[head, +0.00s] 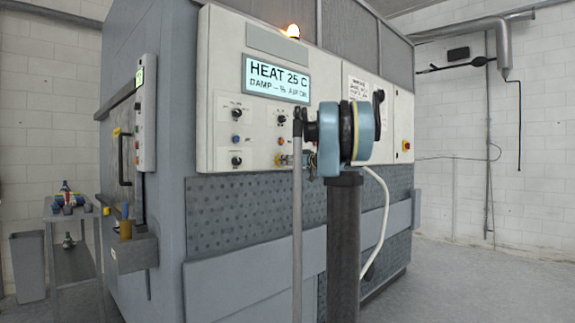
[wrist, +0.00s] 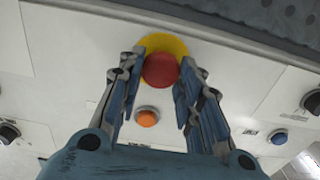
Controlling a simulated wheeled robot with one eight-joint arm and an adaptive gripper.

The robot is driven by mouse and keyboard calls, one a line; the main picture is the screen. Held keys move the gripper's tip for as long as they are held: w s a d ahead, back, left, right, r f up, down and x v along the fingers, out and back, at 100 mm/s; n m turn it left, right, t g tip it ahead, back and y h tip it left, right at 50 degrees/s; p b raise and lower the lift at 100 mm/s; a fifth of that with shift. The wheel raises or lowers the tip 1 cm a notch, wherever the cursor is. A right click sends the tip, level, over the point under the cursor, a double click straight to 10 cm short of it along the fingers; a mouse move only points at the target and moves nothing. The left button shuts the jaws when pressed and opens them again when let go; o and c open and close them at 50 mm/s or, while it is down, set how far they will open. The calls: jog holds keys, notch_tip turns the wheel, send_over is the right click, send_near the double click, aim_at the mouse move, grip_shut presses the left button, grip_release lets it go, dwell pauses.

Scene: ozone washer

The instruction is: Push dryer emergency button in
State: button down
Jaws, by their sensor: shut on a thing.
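The dryer emergency button (wrist: 161,70) is a round red mushroom head on a yellow disc, seen in the wrist view near the edge of the white panel. My gripper (wrist: 160,78) has one finger on each side of the red head and is shut on it. In the head view my gripper (head: 297,160) is at the lower part of the dryer's control panel (head: 224,140), below the lit display (head: 276,79) reading HEAT 25 C. The button is mostly hidden there by my gripper and arm. How deep the button sits cannot be told.
An orange button (wrist: 147,117) is close to my fingers. A blue button (wrist: 278,137) and black knobs (wrist: 8,133) are farther off on the panel. A small table (head: 70,215) stands at the left. Floor at the right (head: 480,285) is clear.

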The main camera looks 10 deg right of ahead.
jog(key=shift+w+a, duration=0.25)
jog(key=shift+w, duration=0.2)
jog(key=c, duration=1.1)
grip_release()
jog(key=shift+w, duration=0.1)
jog(key=v, duration=1.2)
